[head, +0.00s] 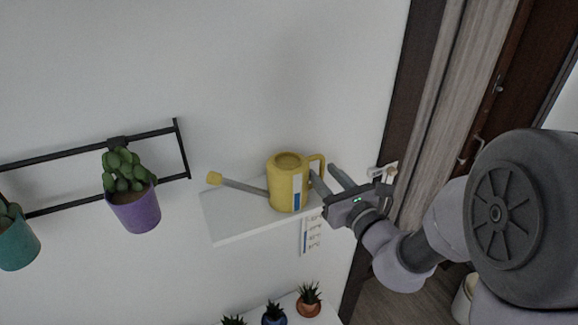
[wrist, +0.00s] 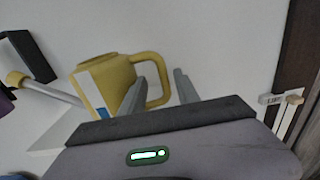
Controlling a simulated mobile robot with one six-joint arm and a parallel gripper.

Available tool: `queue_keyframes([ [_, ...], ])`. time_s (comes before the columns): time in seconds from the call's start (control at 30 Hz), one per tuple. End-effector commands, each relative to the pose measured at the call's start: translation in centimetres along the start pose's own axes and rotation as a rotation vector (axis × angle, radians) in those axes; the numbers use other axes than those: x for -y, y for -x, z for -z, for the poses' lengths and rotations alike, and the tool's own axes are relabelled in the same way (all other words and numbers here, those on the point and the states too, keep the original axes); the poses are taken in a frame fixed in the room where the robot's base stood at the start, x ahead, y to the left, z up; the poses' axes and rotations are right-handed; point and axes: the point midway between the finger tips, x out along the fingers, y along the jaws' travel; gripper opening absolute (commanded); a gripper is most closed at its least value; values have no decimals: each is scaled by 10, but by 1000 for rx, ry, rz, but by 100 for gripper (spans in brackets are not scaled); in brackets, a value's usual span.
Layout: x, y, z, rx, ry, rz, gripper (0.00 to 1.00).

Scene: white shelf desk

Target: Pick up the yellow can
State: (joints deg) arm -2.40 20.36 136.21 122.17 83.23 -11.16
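The yellow can (head: 287,186) is a watering can with a long grey spout to the left and a handle on the right. It stands upright on a small white shelf (head: 228,225). My gripper (head: 325,175) is open just to the right of the can, at its handle. In the wrist view the yellow can (wrist: 100,84) is at the left, and my gripper (wrist: 160,82) has its two fingers apart. The left finger overlaps the handle in that view, while the right finger is beyond its right side. I cannot tell whether either finger touches it.
A black wall rail (head: 182,150) holds a purple pot (head: 134,212) and a teal pot (head: 17,248) at the left. Small potted plants, including an orange pot (head: 308,307), stand below on a white surface. A dark door frame (head: 412,75) is at the right.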

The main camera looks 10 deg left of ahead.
Motion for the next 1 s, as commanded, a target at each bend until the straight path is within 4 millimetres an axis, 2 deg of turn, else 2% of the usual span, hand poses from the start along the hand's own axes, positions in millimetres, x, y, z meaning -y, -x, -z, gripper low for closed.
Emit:
queue_keyframes([
  [0.13,1,-14,-1,-2,-1,0,38],
  [0.33,3,-52,-1,0,0,-2,38],
  [0.43,3,-58,1,0,0,0,38],
  [0.6,3,-58,2,0,0,0,38],
  [0.8,3,-58,2,0,0,0,0],
  [1.0,3,-58,2,-1,0,0,0],
])
